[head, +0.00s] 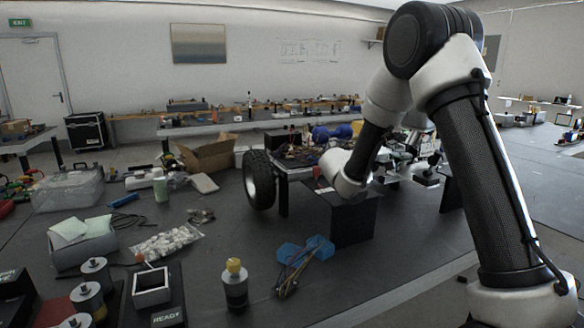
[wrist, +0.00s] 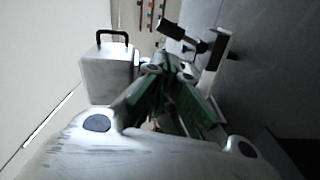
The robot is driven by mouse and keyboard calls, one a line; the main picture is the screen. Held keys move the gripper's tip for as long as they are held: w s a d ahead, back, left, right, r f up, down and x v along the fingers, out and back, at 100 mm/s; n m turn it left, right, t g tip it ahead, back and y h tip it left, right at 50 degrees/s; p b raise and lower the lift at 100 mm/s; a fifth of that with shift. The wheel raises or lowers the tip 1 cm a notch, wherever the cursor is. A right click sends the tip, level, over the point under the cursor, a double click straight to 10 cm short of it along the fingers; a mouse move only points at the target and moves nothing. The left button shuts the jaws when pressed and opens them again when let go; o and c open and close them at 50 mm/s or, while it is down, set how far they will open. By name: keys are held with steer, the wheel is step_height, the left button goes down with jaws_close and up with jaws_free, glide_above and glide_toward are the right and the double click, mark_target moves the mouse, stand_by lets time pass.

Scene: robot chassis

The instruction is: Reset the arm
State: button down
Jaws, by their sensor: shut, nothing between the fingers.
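My arm (head: 505,180) rises on the right of the head view, bends at a high elbow, and its forearm comes down to a white wrist (head: 345,172) beside the robot chassis (head: 300,155). My gripper's fingers are not clearly visible in the head view. In the wrist view my gripper (wrist: 177,64) has its green-lined fingers converging at the tips, shut with nothing seen between them. A black box-like stand (head: 350,218) is just below the wrist in the head view. I cannot tell whether they touch.
A wheel (head: 259,180) stands at the chassis's left end. On the dark table are a bag of white pieces (head: 168,242), a yellow-topped cylinder (head: 235,285), a blue holder with wires (head: 305,255), a cardboard box (head: 208,153) and a clear case (head: 68,190). The table's front right is bare.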

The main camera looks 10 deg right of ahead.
steer(key=s+d+f+n+g+y, duration=0.1)
steer(key=s+d+f+g+y, duration=0.2)
steer(key=s, duration=0.5)
steer(key=s+d+f+n+g+y, duration=0.1)
steer(key=s+f+g+y, duration=0.3)
steer(key=s, duration=0.5)
steer(key=s+a+r+m+t+y, duration=0.1)
steer(key=s+a+r+y, duration=0.1)
steer(key=s, duration=0.5)
steer(key=s+a+r+m+t+y, duration=0.1)
steer(key=s+a+r+t+y, duration=0.1)
steer(key=s, duration=0.5)
steer(key=s+a+r+m+t+y, duration=0.2)
steer(key=s+a+r+y, duration=0.2)
steer(key=s+a+y, duration=0.1)
steer(key=shift+s+y, duration=0.5)
steer(key=shift+s, duration=0.75)
